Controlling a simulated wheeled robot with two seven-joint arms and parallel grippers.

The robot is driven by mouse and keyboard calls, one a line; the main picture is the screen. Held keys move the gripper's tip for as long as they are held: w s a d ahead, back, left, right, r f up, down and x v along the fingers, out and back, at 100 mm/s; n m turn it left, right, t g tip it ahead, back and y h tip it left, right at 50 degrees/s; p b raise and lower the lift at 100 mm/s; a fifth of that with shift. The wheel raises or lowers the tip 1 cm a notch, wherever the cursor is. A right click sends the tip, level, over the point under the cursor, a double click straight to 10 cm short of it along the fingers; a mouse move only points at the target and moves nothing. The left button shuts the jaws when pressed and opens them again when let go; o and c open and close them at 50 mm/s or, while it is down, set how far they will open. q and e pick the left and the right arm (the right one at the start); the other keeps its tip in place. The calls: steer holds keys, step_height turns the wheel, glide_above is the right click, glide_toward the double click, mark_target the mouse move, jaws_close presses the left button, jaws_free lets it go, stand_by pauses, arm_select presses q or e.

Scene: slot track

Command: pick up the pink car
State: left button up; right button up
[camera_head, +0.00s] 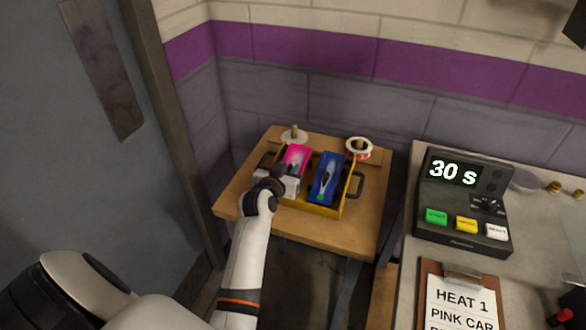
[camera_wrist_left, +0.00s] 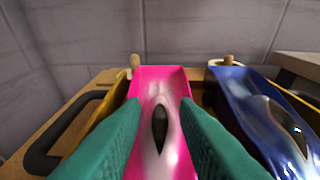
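The pink car (camera_head: 296,156) lies in the left part of a yellow tray (camera_head: 317,209) on a small wooden table. In the left wrist view the pink car (camera_wrist_left: 160,84) points away between two teal fingers. My left gripper (camera_head: 282,180) is over the near part of the pink car, hiding it in the head view. The car still sits at tray level. A blue car (camera_head: 327,177) lies beside it on the right, also in the wrist view (camera_wrist_left: 262,112). My right gripper is not in view.
The tray has a dark handle (camera_head: 356,185) at its right; another handle (camera_wrist_left: 45,150) shows in the wrist view. Two spools (camera_head: 294,136) (camera_head: 359,148) stand behind the tray. A timer box (camera_head: 462,205) and clipboard (camera_head: 458,300) are on the right counter. A wall is close behind.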

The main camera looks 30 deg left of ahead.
arm_select(q)
steer(key=shift+x, duration=1.2)
jaws_close()
steer(key=shift+r, duration=0.15)
